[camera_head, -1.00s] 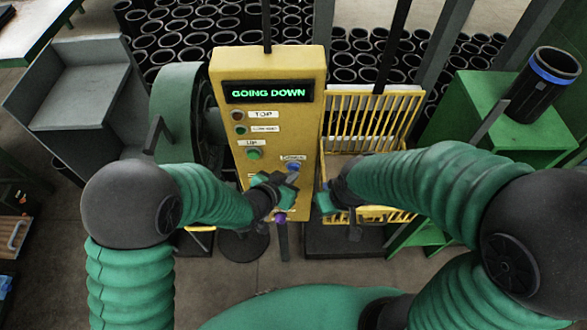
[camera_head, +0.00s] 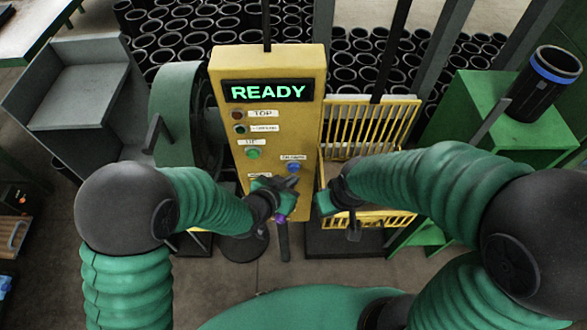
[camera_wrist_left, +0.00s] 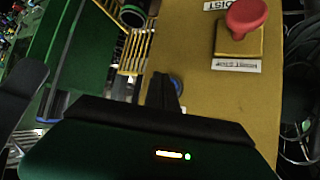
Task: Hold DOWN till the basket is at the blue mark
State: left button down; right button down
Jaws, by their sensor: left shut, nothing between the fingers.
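The yellow control panel (camera_head: 300,120) stands upright in the middle, its display (camera_head: 268,91) reading READY. Below are a round TOP button, a green UP button (camera_head: 253,153) and a blue button (camera_head: 293,167). My left gripper (camera_head: 288,183) is shut and empty, just below the blue button and covering part of the lower panel. It also shows in the left wrist view (camera_wrist_left: 163,92), with the blue button partly behind it. The yellow barred basket (camera_head: 372,115) is right of the panel, partly hidden by my right arm. My right gripper (camera_head: 328,200) is beside the panel's right edge; its fingers are unclear.
A red mushroom button (camera_wrist_left: 249,15) shows in the left wrist view. A black sleeve with a blue band (camera_head: 545,80) stands on a green stand (camera_head: 500,100) at the right. Many black sleeves (camera_head: 185,30) stand behind the panel. A grey bench (camera_head: 80,98) is at the left.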

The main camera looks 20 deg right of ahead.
pick_arm(q)
jog(key=shift+s, duration=0.2)
jog(key=s, duration=0.1)
jog(key=s+a, duration=0.1)
jog(key=s, duration=0.2)
jog(key=shift+s+a+b, duration=0.25)
jog(key=shift+s+b, duration=0.05)
jog(key=shift+b, duration=0.1)
jog(key=w+a+f+n+g+y+b, duration=0.1)
jog(key=a+f+n+y+b, duration=0.3)
jog(key=a, duration=0.6)
jog(key=a+f+n+y+b, duration=0.1)
jog(key=a+f+y+b, duration=0.1)
jog(key=a+f+b, duration=0.6)
jog(key=s+a+n+g+y+b, duration=0.1)
jog(key=s+a+n+g, duration=0.1)
jog(key=s+a, duration=0.2)
jog(key=s+a+n+g+b, duration=0.1)
jog(key=s+a, duration=0.3)
jog(key=a, duration=0.5)
jog(key=shift+s+f+n+g+y+b, duration=0.2)
jog(key=shift+n+g+y+b, duration=0.2)
jog(key=shift+n+b, duration=0.2)
